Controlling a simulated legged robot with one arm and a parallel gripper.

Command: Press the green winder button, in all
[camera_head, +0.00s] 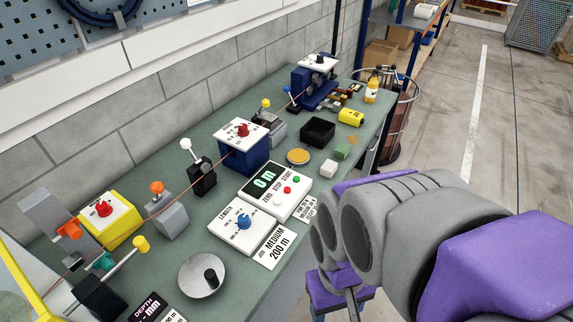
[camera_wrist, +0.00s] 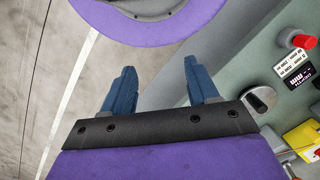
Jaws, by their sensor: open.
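The green button (camera_head: 296,177) is on the white-topped control box (camera_head: 262,205), by the word START. A red button (camera_head: 287,190) and a white button (camera_head: 278,203) sit beside it, and the box's display (camera_head: 265,180) reads 0 m. My gripper (camera_wrist: 160,88) is open, with two blue fingers apart and nothing between them. In the head view my arm covers the lower right, and the gripper is low, off the bench's front edge, apart from the button. The green button does not show in the wrist view.
The green bench (camera_head: 222,264) carries a white LENGTH dial box (camera_head: 240,229), a MEDIUM 200 m card (camera_head: 273,246), a round metal plate with a black knob (camera_head: 202,276), a black tray (camera_head: 318,131) and a yellow dish (camera_head: 298,157). Open floor (camera_head: 480,130) lies to the right.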

